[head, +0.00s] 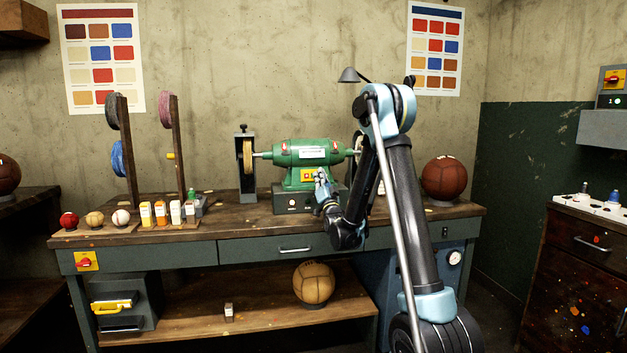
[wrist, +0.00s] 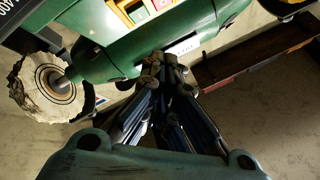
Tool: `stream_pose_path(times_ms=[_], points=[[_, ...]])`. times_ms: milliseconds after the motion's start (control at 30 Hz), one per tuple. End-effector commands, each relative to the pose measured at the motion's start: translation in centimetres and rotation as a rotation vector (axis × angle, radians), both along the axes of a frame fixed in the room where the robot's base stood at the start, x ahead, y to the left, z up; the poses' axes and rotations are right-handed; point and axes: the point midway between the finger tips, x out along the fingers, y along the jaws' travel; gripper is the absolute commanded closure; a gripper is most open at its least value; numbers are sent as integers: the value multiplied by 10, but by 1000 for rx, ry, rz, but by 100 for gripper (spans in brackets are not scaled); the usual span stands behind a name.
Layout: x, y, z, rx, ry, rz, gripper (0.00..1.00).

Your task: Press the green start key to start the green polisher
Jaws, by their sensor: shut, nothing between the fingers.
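The green polisher (head: 300,153) stands on a dark base on the workbench, with a wheel at each end of its shaft. A yellow switch plate (head: 307,175) is on its front, partly hidden by my gripper. My gripper (head: 321,176) is shut and empty in front of the polisher's lower right side. In the wrist view the green body (wrist: 110,45) fills the top, and the green key (wrist: 141,14) shows in the yellow plate beside a reddish key. My fingertips (wrist: 163,62) are below and right of the plate, close to the green body; I cannot tell whether they touch it.
The workbench (head: 240,250) holds small balls and bottles (head: 160,213) at left and a brown ball (head: 445,178) at right. Upright posts with coloured wheels (head: 122,150) stand at left. A pale buffing wheel (wrist: 45,85) is left of my fingers.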

Motion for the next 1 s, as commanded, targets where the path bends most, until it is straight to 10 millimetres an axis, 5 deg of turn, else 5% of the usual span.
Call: stream_pose_path(times_ms=[400,1000], points=[[34,10,-8,0,0,0,100],[36,10,-9,0,0,0,100]])
